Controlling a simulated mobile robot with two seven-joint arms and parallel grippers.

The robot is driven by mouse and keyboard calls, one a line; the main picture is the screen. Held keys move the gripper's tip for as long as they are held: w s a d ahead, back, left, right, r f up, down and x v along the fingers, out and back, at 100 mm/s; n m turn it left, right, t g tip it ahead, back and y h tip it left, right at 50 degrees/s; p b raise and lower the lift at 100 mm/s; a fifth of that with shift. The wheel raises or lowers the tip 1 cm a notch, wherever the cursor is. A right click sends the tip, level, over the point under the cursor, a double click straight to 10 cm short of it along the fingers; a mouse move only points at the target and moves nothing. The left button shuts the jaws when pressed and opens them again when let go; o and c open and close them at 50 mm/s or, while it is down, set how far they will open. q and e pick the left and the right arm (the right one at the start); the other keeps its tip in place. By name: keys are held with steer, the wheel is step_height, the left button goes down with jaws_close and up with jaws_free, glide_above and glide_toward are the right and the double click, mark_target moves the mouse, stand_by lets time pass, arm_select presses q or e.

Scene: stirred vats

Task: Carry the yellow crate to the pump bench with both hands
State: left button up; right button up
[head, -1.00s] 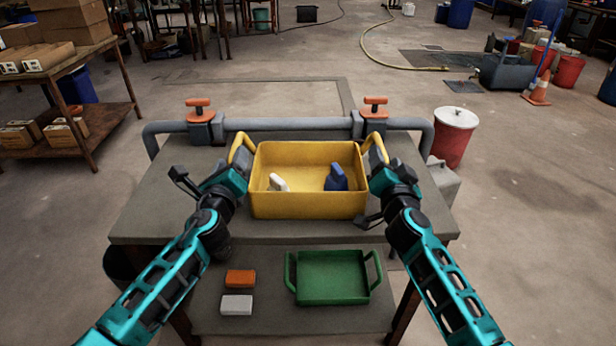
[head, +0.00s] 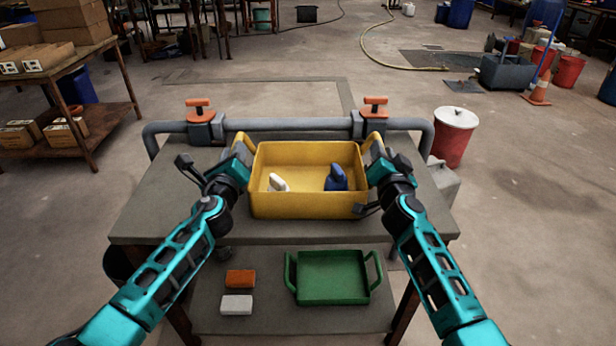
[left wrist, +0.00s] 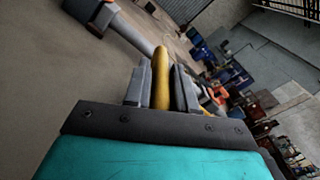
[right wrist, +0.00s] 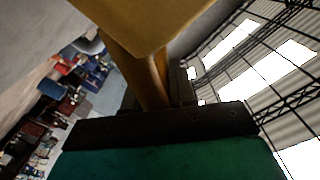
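The yellow crate (head: 308,205) stands level on the grey-topped bench, with a white bottle (head: 278,183) and a blue bottle (head: 337,178) inside. My left gripper (head: 240,163) is at the crate's left handle. In the left wrist view the yellow handle (left wrist: 160,75) runs between its fingers, close against both. My right gripper (head: 378,160) is at the right handle. In the right wrist view that handle (right wrist: 150,80) passes between the fingers; one finger is mostly hidden behind it. Both grippers look shut on the handles.
A grey pipe with orange-handled valves (head: 200,110) runs along the bench's back edge, just behind the crate. A green tray (head: 333,280), an orange block (head: 240,279) and a white block (head: 236,304) lie on the lower shelf. A red bin (head: 453,135) stands right of the bench.

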arm_select(q)
jaws_close()
arm_select(e)
jaws_close()
arm_select(q)
steer(key=shift+d+r, duration=0.1)
steer(key=shift+r, duration=0.15)
arm_select(e)
steer(key=shift+r, duration=0.25)
